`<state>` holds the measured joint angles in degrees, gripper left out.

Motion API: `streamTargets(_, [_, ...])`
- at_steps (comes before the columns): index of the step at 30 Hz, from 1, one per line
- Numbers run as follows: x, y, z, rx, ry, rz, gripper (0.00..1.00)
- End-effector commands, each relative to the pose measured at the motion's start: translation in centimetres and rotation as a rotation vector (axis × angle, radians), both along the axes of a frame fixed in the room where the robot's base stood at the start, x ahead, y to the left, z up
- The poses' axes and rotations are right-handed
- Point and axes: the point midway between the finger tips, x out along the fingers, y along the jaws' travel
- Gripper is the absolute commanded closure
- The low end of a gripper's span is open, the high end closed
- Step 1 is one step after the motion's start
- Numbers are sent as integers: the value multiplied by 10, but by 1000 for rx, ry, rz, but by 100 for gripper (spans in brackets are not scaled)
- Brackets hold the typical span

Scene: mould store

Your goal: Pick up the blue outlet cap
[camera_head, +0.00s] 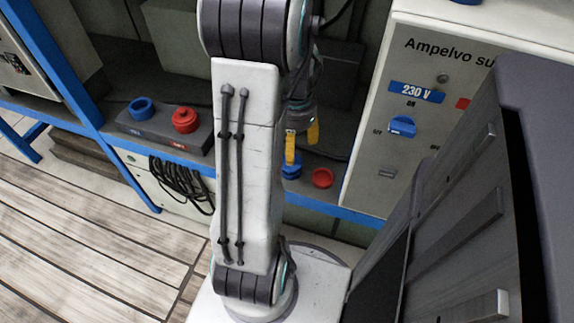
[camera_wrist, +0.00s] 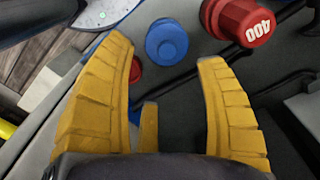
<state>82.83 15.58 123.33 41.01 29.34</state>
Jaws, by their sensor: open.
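A blue cap (camera_head: 291,171) sits on the shelf just below my gripper (camera_head: 302,148) in the head view, partly hidden by a yellow finger. In the wrist view a round blue cap (camera_wrist: 166,42) lies ahead of the two yellow fingertips, between their lines. My gripper (camera_wrist: 168,62) is open and empty, with a gap between fingers and cap.
A red cap (camera_head: 322,178) lies right of the blue one. A red piece marked 400 (camera_wrist: 245,20) stands close to the right finger. A grey outlet box (camera_head: 150,131) bears a blue socket (camera_head: 141,108) and a red one (camera_head: 186,119). A switch cabinet (camera_head: 385,165) stands at right.

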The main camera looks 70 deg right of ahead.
Motion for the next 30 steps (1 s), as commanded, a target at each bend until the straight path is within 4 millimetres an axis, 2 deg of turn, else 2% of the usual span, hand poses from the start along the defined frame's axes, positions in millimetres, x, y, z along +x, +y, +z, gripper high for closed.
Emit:
streamTargets(18, [2, -2, -61, 3, 0, 1, 34])
streamTargets(30, [2, -2, -67, 1, 1, 1, 32])
